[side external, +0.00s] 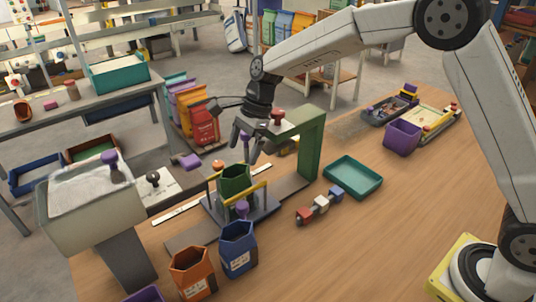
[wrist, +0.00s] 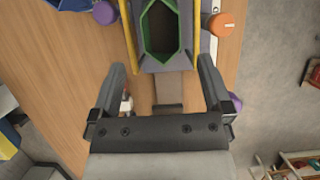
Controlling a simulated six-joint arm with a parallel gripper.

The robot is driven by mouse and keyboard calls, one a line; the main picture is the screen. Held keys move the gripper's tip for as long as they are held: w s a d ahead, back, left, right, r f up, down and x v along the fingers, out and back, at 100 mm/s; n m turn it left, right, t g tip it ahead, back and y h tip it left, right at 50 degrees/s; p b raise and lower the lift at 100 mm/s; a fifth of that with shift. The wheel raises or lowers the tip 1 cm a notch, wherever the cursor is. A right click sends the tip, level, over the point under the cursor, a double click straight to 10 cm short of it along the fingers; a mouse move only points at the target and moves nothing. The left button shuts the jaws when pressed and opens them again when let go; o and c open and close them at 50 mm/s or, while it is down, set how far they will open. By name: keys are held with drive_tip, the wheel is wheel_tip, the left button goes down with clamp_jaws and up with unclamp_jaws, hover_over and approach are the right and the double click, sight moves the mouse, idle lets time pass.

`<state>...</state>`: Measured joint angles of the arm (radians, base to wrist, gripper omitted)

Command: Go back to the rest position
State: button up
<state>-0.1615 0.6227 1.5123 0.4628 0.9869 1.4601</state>
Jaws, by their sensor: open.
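My gripper (side external: 246,143) is above the filling stand, close to the green sack (side external: 236,180). The sack stands upright with its mouth open, between yellow bars (side external: 257,192) on a dark base. In the wrist view my gripper (wrist: 165,80) has its two fingers wide apart with nothing between them. The green sack (wrist: 176,48) lies ahead of the fingers there, its mouth showing a dark inside. Whether the fingertips touch anything cannot be told.
A green frame (side external: 312,145) stands just right of my gripper. Blue (side external: 238,252) and orange (side external: 190,275) sacks stand in front. A hopper of white material (side external: 85,210) is at left. A teal tray (side external: 352,177) and small blocks (side external: 320,204) lie right; the table's right front is clear.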

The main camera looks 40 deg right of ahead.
drive_tip(key=s+d+f+n+t+h, duration=0.1)
drive_tip(key=s+d+f+n+h, duration=0.1)
drive_tip(key=s+d+n, duration=0.5)
drive_tip(key=s+d+f+n+t+h, duration=0.1)
drive_tip(key=s+d+f+n+h, duration=0.1)
drive_tip(key=s+d+n, duration=0.6)
drive_tip(key=s+n, duration=0.2)
drive_tip(key=s, duration=0.5)
drive_tip(key=shift+s+f+n+t, duration=0.2)
drive_tip(key=shift+s+n+t, duration=0.1)
drive_tip(key=shift+s+n, duration=0.1)
